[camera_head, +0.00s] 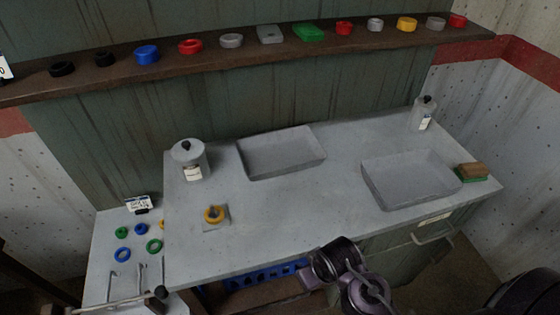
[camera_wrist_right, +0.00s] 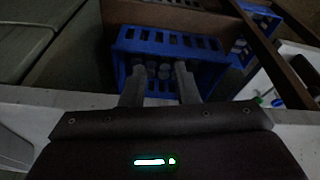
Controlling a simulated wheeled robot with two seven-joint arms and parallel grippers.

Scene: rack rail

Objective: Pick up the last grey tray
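Two grey trays are on the grey worktop in the head view. One empty grey tray (camera_head: 280,153) is at the back middle, and another empty, larger-looking grey tray (camera_head: 410,178) is at the right. My right gripper (camera_wrist_right: 160,72) shows in the right wrist view with its two fingers apart and nothing between them. It points towards a blue slatted crate below the worktop. In the head view my right arm is at the bottom, in front of the worktop's front edge, away from both trays. My left gripper is not in view.
A lidded canister (camera_head: 190,160) stands left of the back tray, another (camera_head: 423,113) behind the right tray. A brown-and-green sponge (camera_head: 472,172) lies right of the right tray. The blue crate (camera_wrist_right: 165,50) is below. The worktop's front middle is clear.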

